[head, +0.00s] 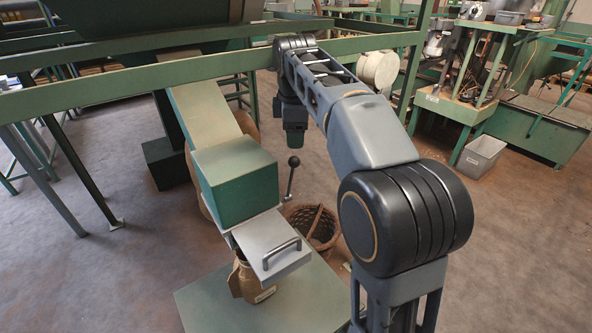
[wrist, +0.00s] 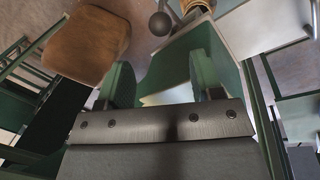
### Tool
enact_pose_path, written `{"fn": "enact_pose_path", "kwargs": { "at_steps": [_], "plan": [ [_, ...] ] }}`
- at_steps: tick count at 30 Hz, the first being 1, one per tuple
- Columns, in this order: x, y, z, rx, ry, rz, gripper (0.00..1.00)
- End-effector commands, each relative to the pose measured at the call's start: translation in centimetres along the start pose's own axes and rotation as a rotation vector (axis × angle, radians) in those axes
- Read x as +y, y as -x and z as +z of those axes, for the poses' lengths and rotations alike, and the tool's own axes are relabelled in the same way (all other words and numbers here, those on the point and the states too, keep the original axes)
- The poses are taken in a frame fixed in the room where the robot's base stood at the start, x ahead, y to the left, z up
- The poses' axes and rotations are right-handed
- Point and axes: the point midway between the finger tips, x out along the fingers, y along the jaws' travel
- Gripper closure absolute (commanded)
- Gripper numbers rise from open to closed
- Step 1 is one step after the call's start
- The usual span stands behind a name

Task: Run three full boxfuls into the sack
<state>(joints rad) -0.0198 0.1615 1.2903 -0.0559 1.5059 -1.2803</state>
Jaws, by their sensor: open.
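A green metal box (head: 235,185) sits at the foot of a pale chute (head: 208,112) in the head view. A lever with a dark ball knob (head: 293,162) stands at its right; the knob also shows in the wrist view (wrist: 160,23). A grey plate with a bar handle (head: 275,245) juts out at the box's front. A brown sack (head: 248,282) is under that plate, its mouth hidden. My gripper (head: 293,145) points down behind and above the knob. In the wrist view its green fingers (wrist: 163,82) are apart with nothing between them. The box's inside is not visible.
A wicker basket (head: 315,226) stands right of the box. A green rail (head: 200,68) crosses behind it under a dark hopper (head: 150,15). A rounded brown thing (wrist: 88,45) shows in the wrist view. A grey bin (head: 481,158) and benches stand at right; floor between is clear.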

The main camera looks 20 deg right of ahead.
Motion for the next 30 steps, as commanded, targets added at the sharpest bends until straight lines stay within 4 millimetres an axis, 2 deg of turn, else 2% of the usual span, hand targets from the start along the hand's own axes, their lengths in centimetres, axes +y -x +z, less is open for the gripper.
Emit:
{"fn": "enact_pose_path", "kwargs": {
  "at_steps": [9, 15, 21, 30],
  "plan": [
    [-0.1, -6.2, 0.1, -0.001, -0.002, -0.003, 0.4],
    [-0.1, -9.6, 0.1, -0.001, -0.003, -0.002, 0.4],
    [0.0, -11.6, 0.1, 0.0, -0.003, 0.0, 0.4],
    [0.0, -12.5, 0.1, 0.0, -0.003, 0.001, 0.4]
  ]
}}
